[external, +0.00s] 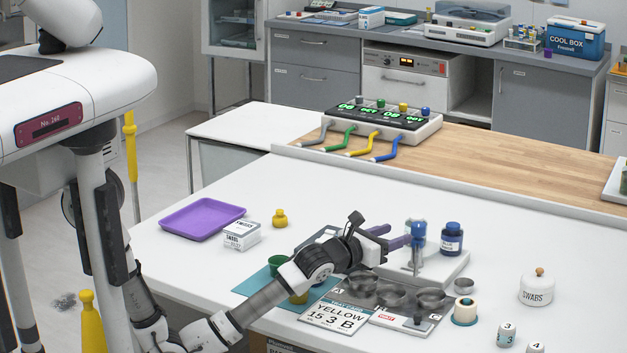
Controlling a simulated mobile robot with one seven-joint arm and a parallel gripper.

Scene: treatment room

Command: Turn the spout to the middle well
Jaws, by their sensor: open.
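A blue-capped dispenser post (416,229) stands on a white base (452,268) near the table's middle. A grey-blue spout (416,262) appears at its front, pointing toward the wells; its exact heading is hard to tell. Three metal wells stand in a row in front: the left well (361,284), the middle well (391,298) and the right well (430,298). My gripper (388,237) is open, its purple-tipped fingers just left of the post. I see no clear contact with the spout. My gripper and wrist hide part of the base.
A blue bottle (452,240) stands right of the post. A card reading "YELLOW 15 3 B" (335,314) lies in front. A tape roll (465,311) and a swab jar (537,287) stand to the right. A purple tray (202,215) and swab box (242,235) lie left.

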